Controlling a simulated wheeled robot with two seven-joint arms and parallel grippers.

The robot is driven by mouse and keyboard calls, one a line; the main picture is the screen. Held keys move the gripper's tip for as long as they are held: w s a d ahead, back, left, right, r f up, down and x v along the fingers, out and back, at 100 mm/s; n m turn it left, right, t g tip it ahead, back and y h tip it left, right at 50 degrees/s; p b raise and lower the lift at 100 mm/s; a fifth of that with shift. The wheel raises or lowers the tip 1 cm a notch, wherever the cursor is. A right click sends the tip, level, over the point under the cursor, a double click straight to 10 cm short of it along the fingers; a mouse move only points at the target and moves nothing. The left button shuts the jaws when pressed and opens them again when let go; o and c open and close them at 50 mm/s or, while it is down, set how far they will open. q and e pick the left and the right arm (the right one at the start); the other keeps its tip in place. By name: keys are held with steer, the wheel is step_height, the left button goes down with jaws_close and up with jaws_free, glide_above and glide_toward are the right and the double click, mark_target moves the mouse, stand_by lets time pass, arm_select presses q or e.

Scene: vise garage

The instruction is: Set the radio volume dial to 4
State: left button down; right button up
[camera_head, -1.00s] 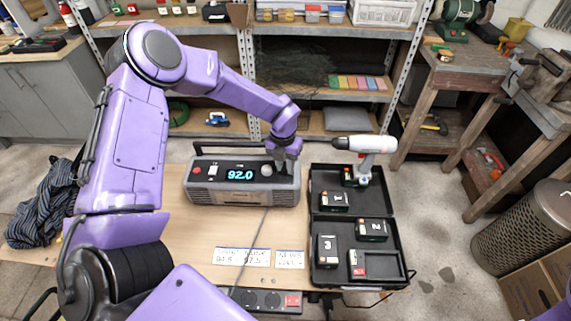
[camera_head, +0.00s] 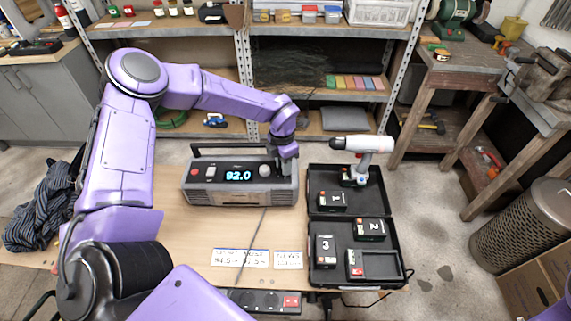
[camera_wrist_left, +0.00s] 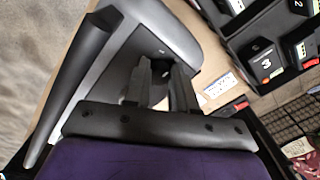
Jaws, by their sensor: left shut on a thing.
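The grey radio (camera_head: 240,197) stands on the workbench, its display (camera_head: 239,176) reading 92.0. A round light knob (camera_head: 265,170) shows right of the display, and a small one (camera_head: 211,171) to its left. My left gripper (camera_head: 288,172) reaches down to the right end of the radio's face and is shut on the volume dial there. The fingers hide the dial and its marks, so its setting cannot be read. In the left wrist view the fingers (camera_wrist_left: 162,88) are close against the radio (camera_wrist_left: 165,30). My right gripper is out of view.
An open black case (camera_head: 356,270) with numbered battery packs and a white drill (camera_head: 362,145) lies just right of the radio. Paper labels (camera_head: 240,257) and a power strip (camera_head: 265,300) are in front. Bare bench lies left of the labels.

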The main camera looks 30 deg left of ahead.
arm_select(q)
steer(key=m+p, duration=0.1)
steer(key=m, duration=0.5)
steer(key=m+p, duration=0.1)
steer(key=m, duration=0.5)
steer(key=shift+s+m+y, duration=0.1)
steer(key=shift+m+y, duration=0.2)
steer(key=shift+m, duration=0.1)
steer(key=m+p, duration=0.2)
steer(key=m, duration=0.4)
steer(key=shift+r, duration=0.1)
steer(key=m+p, duration=0.1)
steer(key=m, duration=0.4)
steer(key=shift+s+m+y, duration=0.1)
steer(key=shift+m+y, duration=0.2)
steer(key=shift+m, duration=0.1)
steer(key=c, duration=0.9)
jaws_free()
steer(key=shift+d, duration=0.1)
